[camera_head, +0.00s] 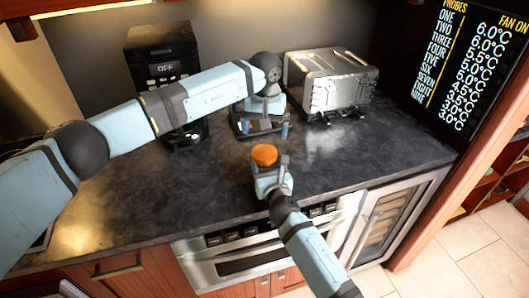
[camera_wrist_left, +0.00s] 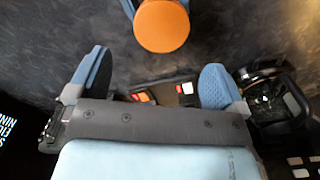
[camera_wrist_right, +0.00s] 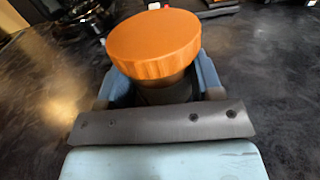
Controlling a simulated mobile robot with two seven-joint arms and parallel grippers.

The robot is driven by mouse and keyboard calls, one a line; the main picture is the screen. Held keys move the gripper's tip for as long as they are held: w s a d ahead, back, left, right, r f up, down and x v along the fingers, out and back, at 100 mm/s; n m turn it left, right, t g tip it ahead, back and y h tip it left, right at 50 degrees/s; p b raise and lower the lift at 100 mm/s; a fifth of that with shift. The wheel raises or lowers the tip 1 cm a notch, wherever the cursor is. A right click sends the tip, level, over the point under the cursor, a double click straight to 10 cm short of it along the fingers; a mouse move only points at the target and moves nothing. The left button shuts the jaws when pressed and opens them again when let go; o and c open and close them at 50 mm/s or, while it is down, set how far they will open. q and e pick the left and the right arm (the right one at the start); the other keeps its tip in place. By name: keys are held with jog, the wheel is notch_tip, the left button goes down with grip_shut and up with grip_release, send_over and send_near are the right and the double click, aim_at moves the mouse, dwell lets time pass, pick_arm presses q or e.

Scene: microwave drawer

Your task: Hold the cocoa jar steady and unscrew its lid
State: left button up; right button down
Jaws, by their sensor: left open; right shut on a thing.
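The cocoa jar stands on the dark counter, with its orange lid (camera_head: 264,154) on top. The lid also shows in the left wrist view (camera_wrist_left: 161,25) and large in the right wrist view (camera_wrist_right: 154,43). My right gripper (camera_head: 271,178) is shut on the dark jar body (camera_wrist_right: 165,91) below the lid; its fingers hide most of the body. My left gripper (camera_head: 264,130) is open and empty, behind and above the jar in the head view. Its blue fingers (camera_wrist_left: 153,82) are spread apart, and the lid lies outside them.
A silver toaster-like appliance (camera_head: 330,82) stands at the back right and a black coffee machine (camera_head: 160,50) at the back left. The counter (camera_head: 390,150) is clear right of the jar. The counter's front edge lies close before the jar, above an oven drawer (camera_head: 250,258).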

aim_at(264, 152)
pick_arm(q)
jog(key=shift+a+r+m, duration=0.1)
jog(key=shift+m, duration=1.1)
jog(key=shift+f+m, duration=0.2)
jog(key=shift+m, duration=0.1)
notch_tip(264, 152, down, 8)
jog(key=shift+r, duration=0.1)
jog(key=c, duration=1)
jog(key=shift+n, duration=1.6)
